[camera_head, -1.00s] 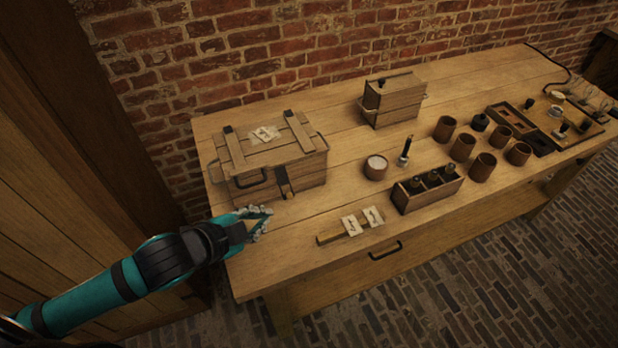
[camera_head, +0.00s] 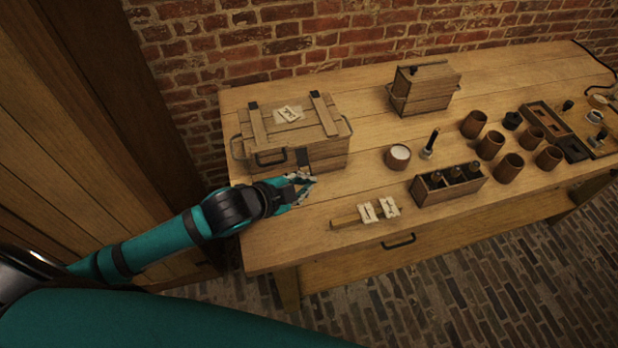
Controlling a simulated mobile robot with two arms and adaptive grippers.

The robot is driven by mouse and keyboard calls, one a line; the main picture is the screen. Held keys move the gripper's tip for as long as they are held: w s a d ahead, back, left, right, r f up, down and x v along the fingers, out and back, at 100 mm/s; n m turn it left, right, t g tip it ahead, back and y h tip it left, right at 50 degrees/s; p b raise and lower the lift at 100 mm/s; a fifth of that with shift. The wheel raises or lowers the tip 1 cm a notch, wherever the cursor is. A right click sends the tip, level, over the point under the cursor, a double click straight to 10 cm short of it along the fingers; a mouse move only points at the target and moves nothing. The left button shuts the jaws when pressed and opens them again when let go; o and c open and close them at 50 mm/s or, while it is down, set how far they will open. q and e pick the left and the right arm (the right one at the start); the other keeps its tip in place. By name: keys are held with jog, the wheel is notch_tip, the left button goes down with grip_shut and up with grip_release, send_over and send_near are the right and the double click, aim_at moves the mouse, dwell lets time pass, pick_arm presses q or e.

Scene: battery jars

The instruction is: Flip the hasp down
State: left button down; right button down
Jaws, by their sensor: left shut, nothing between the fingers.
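The wooden chest (camera_head: 325,150) stands at the left end of the workbench with its lid closed. Two slats and a paper label lie on the lid. A dark metal hasp (camera_head: 302,157) shows at the chest's front, right of the front handle (camera_head: 270,158); its exact angle is too small to tell. My left gripper (camera_head: 311,183) is shut and empty, just in front of the chest and below the hasp. The fingers hide part of the chest's lower front; I cannot tell whether they touch it. My right gripper is out of view.
The workbench (camera_head: 390,270) has bare wood in front of the chest. A strip with paper labels (camera_head: 378,210) lies near its front edge. A cup of white material (camera_head: 398,157), a bottle rack (camera_head: 448,190), a smaller box (camera_head: 425,88) and several brown cups stand to the right.

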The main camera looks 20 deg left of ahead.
aim_at(305, 165)
pick_arm(q)
jog(key=w+f+p, duration=0.1)
jog(key=w+f, duration=0.3)
jog(key=f, duration=0.1)
jog(key=shift+w, duration=0.3)
jog(key=shift+f, duration=0.15)
jog(key=f+m+t+b, duration=0.1)
jog(key=f+b, duration=0.1)
jog(key=b, duration=0.1)
jog(key=f+m+t+b, duration=0.1)
jog(key=f+b, duration=0.1)
jog(key=b, duration=0.2)
jog(key=w+a+f+t+y+b, duration=0.1)
jog(key=f+t+b, duration=0.1)
jog(key=b, duration=0.1)
jog(key=shift+m+b, duration=0.35)
jog(key=shift+m, duration=0.05)
jog(key=w+m+t+b, duration=0.1)
jog(key=b, duration=0.1)
jog(key=a+f+m+t+b, duration=0.1)
jog(key=b, duration=0.2)
jog(key=shift+w, duration=0.35)
jog(key=shift+r, duration=0.1)
